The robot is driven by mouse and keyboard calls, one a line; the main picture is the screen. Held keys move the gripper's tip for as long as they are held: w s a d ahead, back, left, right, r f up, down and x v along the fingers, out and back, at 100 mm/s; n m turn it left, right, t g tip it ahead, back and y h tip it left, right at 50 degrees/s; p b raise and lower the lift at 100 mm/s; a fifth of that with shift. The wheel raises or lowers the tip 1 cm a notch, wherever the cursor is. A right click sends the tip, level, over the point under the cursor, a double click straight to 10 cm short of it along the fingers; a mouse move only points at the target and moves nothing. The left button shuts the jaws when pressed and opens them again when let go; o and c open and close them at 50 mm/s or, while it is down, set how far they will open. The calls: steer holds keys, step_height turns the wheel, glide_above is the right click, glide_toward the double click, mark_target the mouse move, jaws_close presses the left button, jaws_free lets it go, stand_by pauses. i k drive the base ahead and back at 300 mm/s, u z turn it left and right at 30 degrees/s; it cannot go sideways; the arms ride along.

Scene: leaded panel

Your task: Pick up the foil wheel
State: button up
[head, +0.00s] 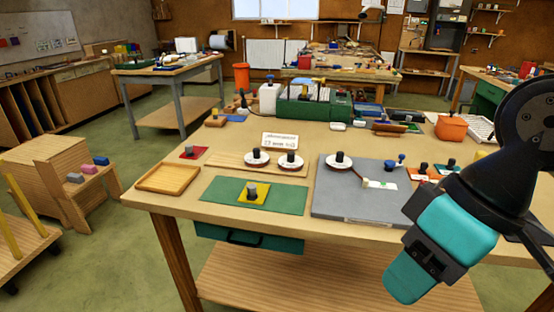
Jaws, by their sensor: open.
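Three round white discs with dark knobs on top could be the foil wheel; the labels are too small to read. One disc (338,164) lies on the grey slab (335,204), with a thin brown strip running from its edge to a small pale card (382,184). Two more, a left disc (256,160) and a right disc (290,163), sit side by side on a wooden board (225,159). My gripper (407,279) is at the lower right, teal and black, open and empty. In the picture it is below and right of the discs, apart from them.
A wooden tray (168,178) is at left. Orange pads with dark knobs (424,170) are right of the slab. A green toolbox (313,105) and an orange bin (451,128) stand behind.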

mark_target(338, 163)
steer(key=u, duration=0.35)
steer(key=i, duration=1.55)
steer(key=z, duration=0.8)
